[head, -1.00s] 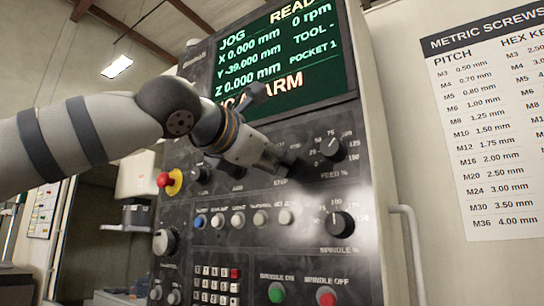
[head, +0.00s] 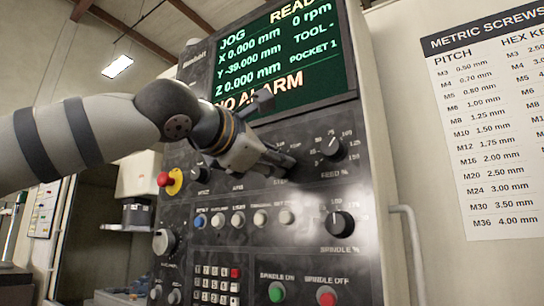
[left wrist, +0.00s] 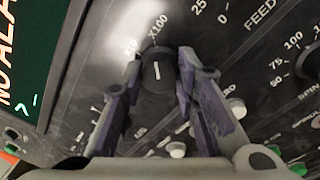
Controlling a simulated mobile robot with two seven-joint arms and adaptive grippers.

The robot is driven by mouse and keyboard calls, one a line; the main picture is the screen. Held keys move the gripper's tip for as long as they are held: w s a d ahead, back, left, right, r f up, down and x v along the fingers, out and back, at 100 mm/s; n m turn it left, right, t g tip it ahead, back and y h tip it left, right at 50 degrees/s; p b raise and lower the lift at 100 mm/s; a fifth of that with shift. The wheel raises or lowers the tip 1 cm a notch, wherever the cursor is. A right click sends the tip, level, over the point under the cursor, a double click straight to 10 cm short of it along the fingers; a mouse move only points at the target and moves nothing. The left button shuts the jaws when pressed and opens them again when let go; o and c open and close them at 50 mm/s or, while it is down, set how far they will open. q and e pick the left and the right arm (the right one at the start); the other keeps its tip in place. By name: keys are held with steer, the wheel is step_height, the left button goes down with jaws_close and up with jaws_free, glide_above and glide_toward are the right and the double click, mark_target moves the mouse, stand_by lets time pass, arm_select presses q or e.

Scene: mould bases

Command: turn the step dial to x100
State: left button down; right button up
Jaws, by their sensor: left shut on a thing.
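The step dial (left wrist: 154,76) is a dark round knob with a white mark, seen in the left wrist view between the two fingers of my left gripper (left wrist: 156,82). The gripper is shut on it. The white mark points up the picture, roughly at the printed X100; X10 is printed to the left of X100. In the head view my left gripper (head: 286,161) is at the panel above the STEP label, and it hides most of the dial. My right gripper is in neither view.
The feed dial (head: 332,148) is close to the right of my gripper. The screen (head: 285,55) is above it. A row of round buttons (head: 260,218) and the spindle dial (head: 340,224) are below. A red stop button (head: 164,180) is at the left.

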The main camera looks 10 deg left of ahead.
arm_select(q)
steer(key=c, duration=1.2)
jaws_free()
steer(key=shift+c, duration=0.2)
steer(key=v, duration=1.2)
